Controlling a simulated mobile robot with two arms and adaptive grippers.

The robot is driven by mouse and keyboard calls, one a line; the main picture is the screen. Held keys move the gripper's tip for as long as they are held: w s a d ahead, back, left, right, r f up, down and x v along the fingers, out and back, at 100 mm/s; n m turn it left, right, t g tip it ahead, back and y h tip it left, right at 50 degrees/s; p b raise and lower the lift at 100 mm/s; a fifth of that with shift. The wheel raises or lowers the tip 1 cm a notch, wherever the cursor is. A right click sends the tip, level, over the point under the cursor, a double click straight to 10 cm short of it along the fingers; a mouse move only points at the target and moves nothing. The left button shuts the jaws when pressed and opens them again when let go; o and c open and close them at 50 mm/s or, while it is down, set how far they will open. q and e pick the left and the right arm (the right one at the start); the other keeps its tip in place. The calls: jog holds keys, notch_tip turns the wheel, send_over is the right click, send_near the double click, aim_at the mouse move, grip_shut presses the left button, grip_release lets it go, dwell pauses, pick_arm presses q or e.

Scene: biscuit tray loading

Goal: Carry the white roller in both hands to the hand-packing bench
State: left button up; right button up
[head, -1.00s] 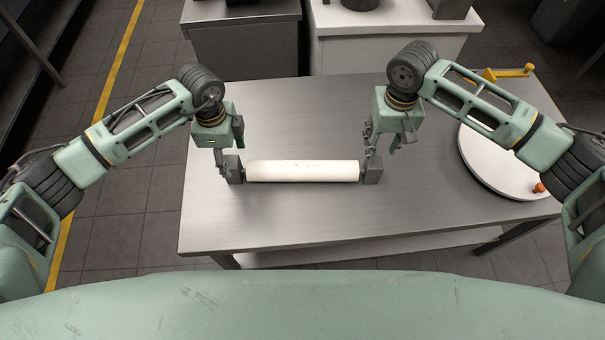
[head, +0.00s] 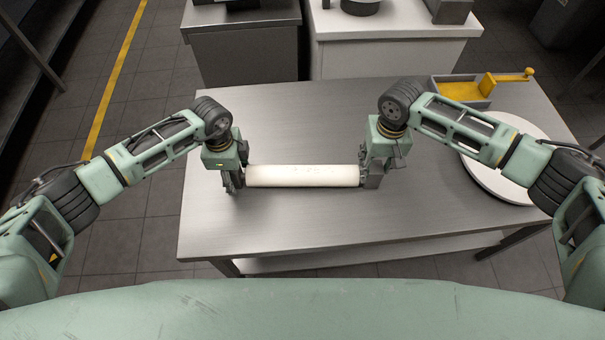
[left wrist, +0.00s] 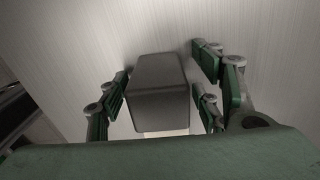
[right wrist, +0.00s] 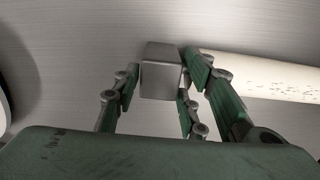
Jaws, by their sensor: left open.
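The white roller (head: 303,176) lies left to right on the steel table (head: 300,222), with a dark grey block at each end. My left gripper (head: 232,178) is down at the left end. In the left wrist view its open fingers stand either side of the left end block (left wrist: 158,85). My right gripper (head: 372,172) is down at the right end. In the right wrist view its fingers flank the right end block (right wrist: 161,75), very close to it; whether they grip it is unclear. The roller's white body also shows in the right wrist view (right wrist: 265,72).
A round white disc (head: 480,178) lies on the table at right, partly behind my right arm. A yellow tray with a crank (head: 462,90) is at the back right corner. A grey unit (head: 245,40) and a white-topped unit (head: 395,30) stand behind the table.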

pick_arm(q)
jog(key=shift+f, duration=0.35)
pick_arm(e)
jog(key=shift+f, duration=0.35)
pick_arm(q)
jog(key=shift+c, duration=0.3)
pick_arm(e)
jog(key=shift+c, duration=0.4)
pick_arm(q)
jog(key=c, duration=0.9)
pick_arm(e)
grip_shut()
pick_arm(q)
grip_shut()
jog(key=shift+r, duration=0.1)
pick_arm(e)
jog(key=shift+w+r, duration=0.1)
